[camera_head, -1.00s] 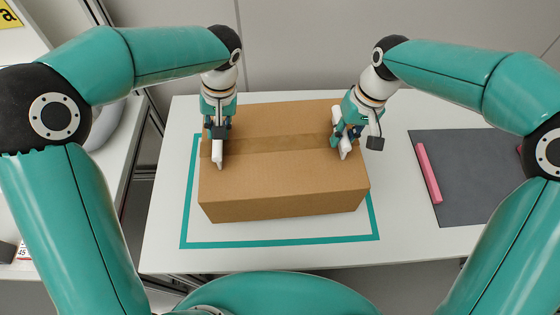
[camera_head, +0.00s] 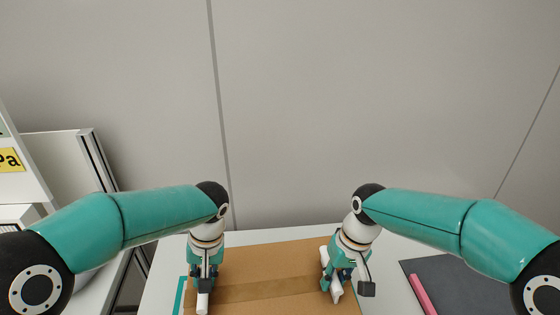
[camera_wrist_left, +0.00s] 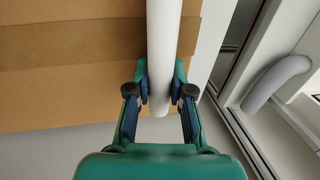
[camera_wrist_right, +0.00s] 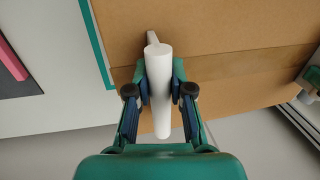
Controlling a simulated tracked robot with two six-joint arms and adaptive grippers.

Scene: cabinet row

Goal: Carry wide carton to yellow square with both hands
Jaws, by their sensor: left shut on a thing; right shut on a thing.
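The wide brown carton (camera_head: 268,262), with a darker tape band across its top, is at the bottom of the head view, its front part cut off. My left gripper (camera_head: 205,280) is shut on a white bar-like handle (camera_wrist_left: 164,50) at the carton's left end. My right gripper (camera_head: 337,272) is shut on a matching white handle (camera_wrist_right: 159,85) at its right end. The carton fills much of both wrist views. Its underside is hidden, so I cannot tell whether it touches the table. No yellow square is in view.
A white table (camera_head: 386,258) lies under the carton. A teal outline (camera_wrist_right: 96,45) shows beside the carton. A dark mat (camera_head: 455,277) with a pink bar (camera_head: 422,294) is at the right. White shelving (camera_head: 62,165) stands at the left, a grey panelled wall (camera_head: 350,100) behind.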

